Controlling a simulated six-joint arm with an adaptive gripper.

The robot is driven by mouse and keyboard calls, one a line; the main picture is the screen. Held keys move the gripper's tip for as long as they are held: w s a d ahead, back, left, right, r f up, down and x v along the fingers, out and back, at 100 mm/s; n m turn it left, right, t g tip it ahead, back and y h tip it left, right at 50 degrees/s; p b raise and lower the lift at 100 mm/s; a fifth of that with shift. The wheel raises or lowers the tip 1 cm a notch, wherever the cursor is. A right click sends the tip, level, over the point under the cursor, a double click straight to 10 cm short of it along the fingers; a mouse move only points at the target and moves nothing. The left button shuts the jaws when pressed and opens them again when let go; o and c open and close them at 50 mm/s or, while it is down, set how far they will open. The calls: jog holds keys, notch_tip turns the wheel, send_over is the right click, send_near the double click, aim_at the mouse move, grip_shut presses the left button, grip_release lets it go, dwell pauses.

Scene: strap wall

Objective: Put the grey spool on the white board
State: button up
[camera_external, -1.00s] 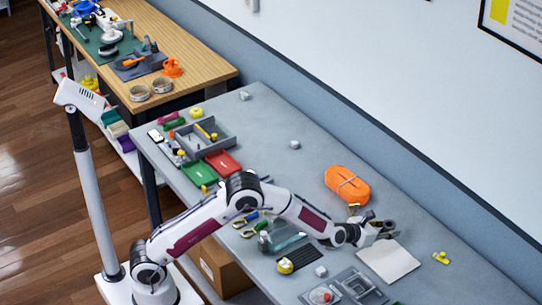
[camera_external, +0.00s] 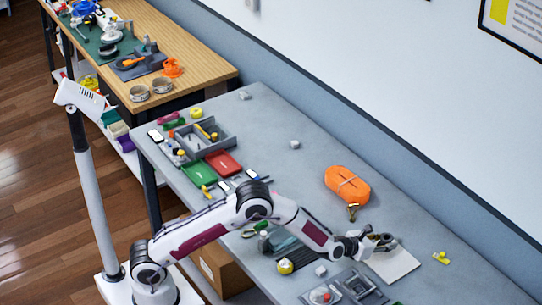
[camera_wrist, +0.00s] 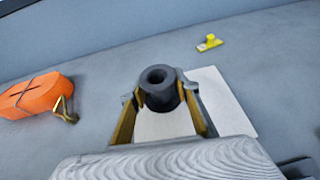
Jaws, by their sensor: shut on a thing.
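The grey spool (camera_wrist: 161,94) is upright between the fingers of my gripper (camera_wrist: 160,108) in the wrist view, with its centre hole showing. My gripper (camera_external: 383,243) is shut on it. The white board (camera_wrist: 226,108) lies flat on the table, behind and under the spool in the wrist view. In the external view the white board (camera_external: 398,264) is partly hidden by my gripper, which is over its far left part. I cannot tell whether the spool touches the board.
An orange strap bundle (camera_external: 347,184) with a metal buckle (camera_external: 352,211) lies behind my gripper. A yellow piece (camera_external: 441,257) lies to the right of the board. Grey trays (camera_external: 352,288) and a yellow tape (camera_external: 285,266) are near the front edge. The table's back right is clear.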

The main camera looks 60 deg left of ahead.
aim_at(383, 254)
dwell(0.3)
jog(key=shift+f, duration=1.9)
jog(key=shift+f, duration=0.1)
jog(key=o, duration=1.1)
jog(key=shift+v, duration=6.05)
jog(key=shift+w+r, duration=0.1)
jog(key=shift+r, duration=0.1)
